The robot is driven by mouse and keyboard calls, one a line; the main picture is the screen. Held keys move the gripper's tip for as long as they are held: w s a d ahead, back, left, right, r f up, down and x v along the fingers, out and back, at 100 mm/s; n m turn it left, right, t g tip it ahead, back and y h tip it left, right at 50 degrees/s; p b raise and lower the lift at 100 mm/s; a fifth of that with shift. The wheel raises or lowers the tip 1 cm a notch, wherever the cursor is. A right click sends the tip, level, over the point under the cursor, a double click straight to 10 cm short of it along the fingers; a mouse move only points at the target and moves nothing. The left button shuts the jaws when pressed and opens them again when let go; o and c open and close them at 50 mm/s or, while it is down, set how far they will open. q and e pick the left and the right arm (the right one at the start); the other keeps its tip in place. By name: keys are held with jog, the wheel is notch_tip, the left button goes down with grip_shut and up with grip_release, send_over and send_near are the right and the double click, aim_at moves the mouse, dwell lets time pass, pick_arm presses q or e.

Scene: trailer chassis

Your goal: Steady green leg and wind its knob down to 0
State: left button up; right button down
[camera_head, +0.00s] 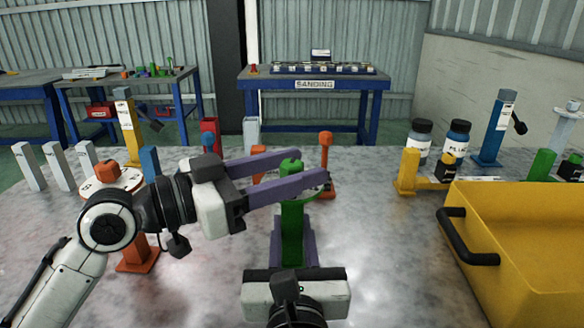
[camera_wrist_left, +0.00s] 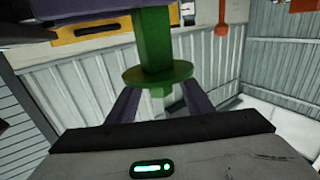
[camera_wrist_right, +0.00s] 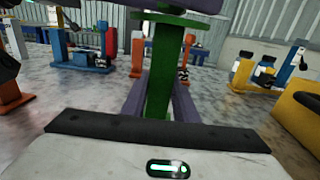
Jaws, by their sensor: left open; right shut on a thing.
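The green leg (camera_head: 292,222) stands upright on the table in the middle of the head view, with its green knob (camera_head: 291,166) on top. My right gripper (camera_head: 292,250) is shut on the leg's lower post, which also shows between its purple fingers in the right wrist view (camera_wrist_right: 165,75). My left gripper (camera_head: 290,172) reaches in from the left at the height of the knob, its purple fingers open on either side of it. In the left wrist view a green disc (camera_wrist_left: 157,74) and post lie between the spread fingers. The leg's base is hidden by my right gripper.
A yellow bin (camera_head: 530,250) with a black handle stands at the right. Orange legs (camera_head: 326,165) and (camera_head: 138,255), a yellow leg (camera_head: 407,172), a blue leg (camera_head: 492,130) and two bottles (camera_head: 420,140) stand around. The table's middle right is clear.

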pick_arm(q)
jog(key=c, duration=1.1)
jog(key=shift+o, duration=0.2)
jog(key=shift+f+n+t+y, duration=0.1)
jog(key=shift+n+t+y, duration=0.2)
jog(key=shift+t, duration=0.1)
jog(key=shift+s+d+n+t+y, duration=0.1)
jog(key=shift+d+n+t+y, duration=0.05)
jog(key=shift+n+t+y, duration=1.15)
jog(key=shift+n+t, duration=0.2)
jog(key=shift+t, duration=0.2)
jog(key=shift+y, duration=0.3)
jog(key=o, duration=1.1)
jog(key=shift+c, duration=0.2)
